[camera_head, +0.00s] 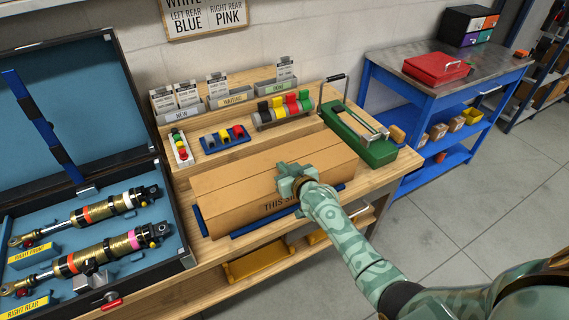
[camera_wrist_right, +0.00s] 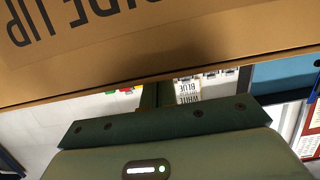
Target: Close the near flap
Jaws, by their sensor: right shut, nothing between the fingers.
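A brown cardboard box (camera_head: 235,185) lies on a blue-edged base on the wooden workbench. Its top panels look flat from the head view, with a seam running along its length. The near panel with printed lettering (camera_head: 275,206) faces me; my right arm covers part of the lettering. My right gripper (camera_head: 287,178) is shut and empty, at the near part of the box top; I cannot tell whether it touches. In the right wrist view, a cardboard panel with upside-down lettering (camera_wrist_right: 100,40) fills the top, close to the gripper. My left gripper is not in view.
An open case with shock absorbers (camera_head: 105,245) stands at left. Behind the box are a blue tray of small parts (camera_head: 225,138), a rack of coloured pieces (camera_head: 283,110) and a green tool (camera_head: 358,135) with upright handle. A blue-framed table (camera_head: 440,75) stands at back right.

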